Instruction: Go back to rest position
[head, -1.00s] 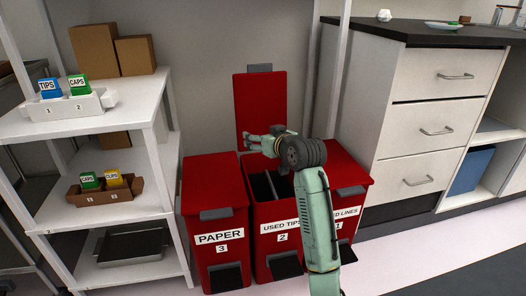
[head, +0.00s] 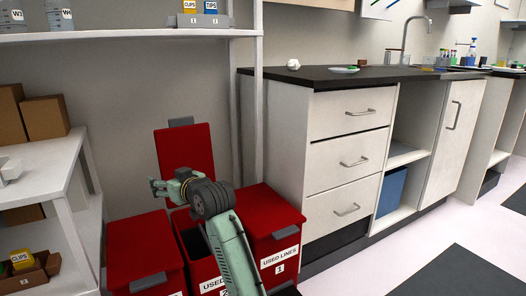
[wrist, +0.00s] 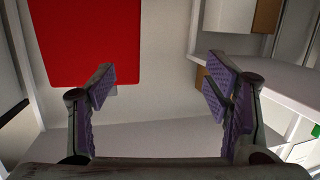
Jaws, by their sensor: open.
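My gripper (head: 156,187) is above the open middle red bin (head: 191,236), in front of its raised lid (head: 186,152) in the head view. In the wrist view my gripper (wrist: 160,90) has its two purple-padded fingers spread wide, with nothing between them. The red lid (wrist: 85,40) fills the upper left of the wrist view. The inside of the middle bin is partly hidden by my arm.
A red bin labelled used lines (head: 279,262) stands on the right, another red bin (head: 143,250) on the left. White shelves (head: 50,160) stand at far left. A drawer cabinet with a dark worktop (head: 350,76) stands right. Floor at lower right is free.

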